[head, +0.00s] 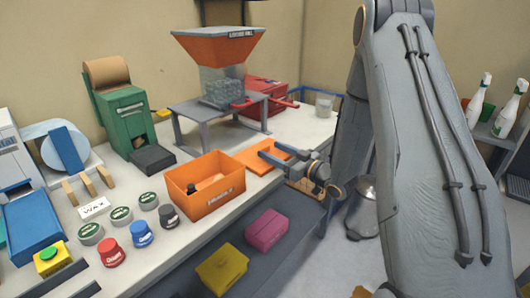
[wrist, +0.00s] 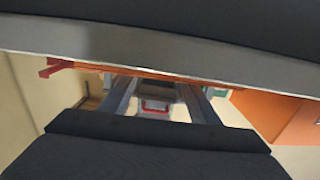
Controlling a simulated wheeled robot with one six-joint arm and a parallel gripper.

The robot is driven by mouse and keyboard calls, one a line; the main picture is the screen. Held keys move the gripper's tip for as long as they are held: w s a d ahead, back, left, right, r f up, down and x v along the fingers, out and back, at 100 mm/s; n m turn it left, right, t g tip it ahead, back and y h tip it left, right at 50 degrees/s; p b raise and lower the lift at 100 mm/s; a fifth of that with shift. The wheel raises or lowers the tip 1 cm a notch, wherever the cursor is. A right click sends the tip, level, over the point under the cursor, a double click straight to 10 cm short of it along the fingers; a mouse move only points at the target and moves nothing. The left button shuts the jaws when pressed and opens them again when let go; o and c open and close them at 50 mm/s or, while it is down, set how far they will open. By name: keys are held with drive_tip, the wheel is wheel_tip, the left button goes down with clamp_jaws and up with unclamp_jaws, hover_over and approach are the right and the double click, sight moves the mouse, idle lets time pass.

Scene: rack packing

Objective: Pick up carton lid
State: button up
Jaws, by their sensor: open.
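The carton lid (head: 253,162) is a flat orange panel lying on the bench, right of the open orange carton (head: 196,206). My gripper (head: 268,152) is open at the lid's right side, its fingers reaching over or around the lid's edge. I cannot tell whether they touch it. In the wrist view, my gripper's two grey fingers (wrist: 160,103) are apart, with a thin orange edge (wrist: 180,78), probably the lid, crossing near them. The carton (wrist: 275,118) also shows at the right there. The carton holds a dark bottle-like item (head: 192,189).
A hopper on a grey stand (head: 222,105) and a red box (head: 263,98) stand behind the lid. Several small tins and jars stand left of the carton. A yellow box (head: 221,272) and a pink box (head: 266,230) lie on the lower shelf.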

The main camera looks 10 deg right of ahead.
drive_tip(key=shift+w+a, duration=0.3)
drive_tip(key=shift+w, duration=0.15)
drive_tip(key=c, duration=1.1)
drive_tip(key=shift+c, duration=0.2)
